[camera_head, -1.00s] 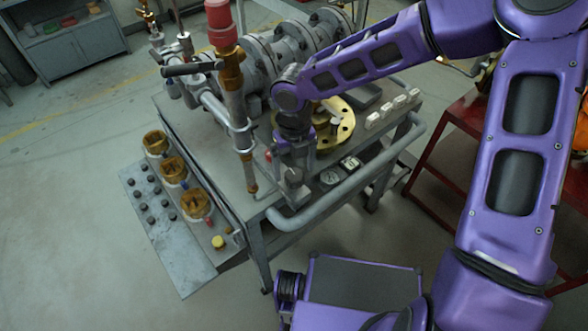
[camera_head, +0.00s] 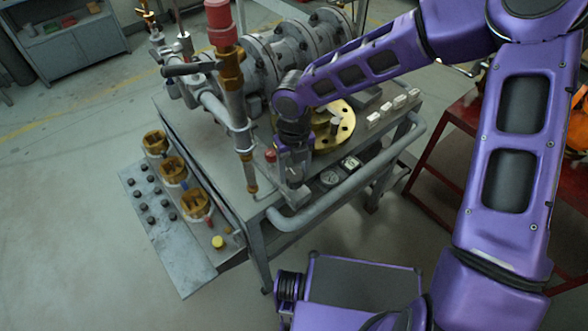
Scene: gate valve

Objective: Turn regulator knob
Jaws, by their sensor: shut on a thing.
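The gate valve cart (camera_head: 228,165) stands in the middle of the head view. My gripper (camera_head: 294,180) points down at the cart's front edge, left of two small gauges. It is shut on a small dark knob there, which I take to be the regulator knob. The fingers hide most of the knob, so its angle cannot be told. A red button (camera_head: 270,155) sits just left of the gripper. The round gauge (camera_head: 329,178) and the square-framed gauge (camera_head: 350,162) are to its right.
A grey handrail (camera_head: 345,195) runs along the cart's front, close to the gripper. A vertical pipe with a red cap (camera_head: 221,37) stands to the left. Brass valves (camera_head: 172,168) line the left side panel. White switches (camera_head: 387,112) sit at the right. A red stand (camera_head: 455,180) is further right.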

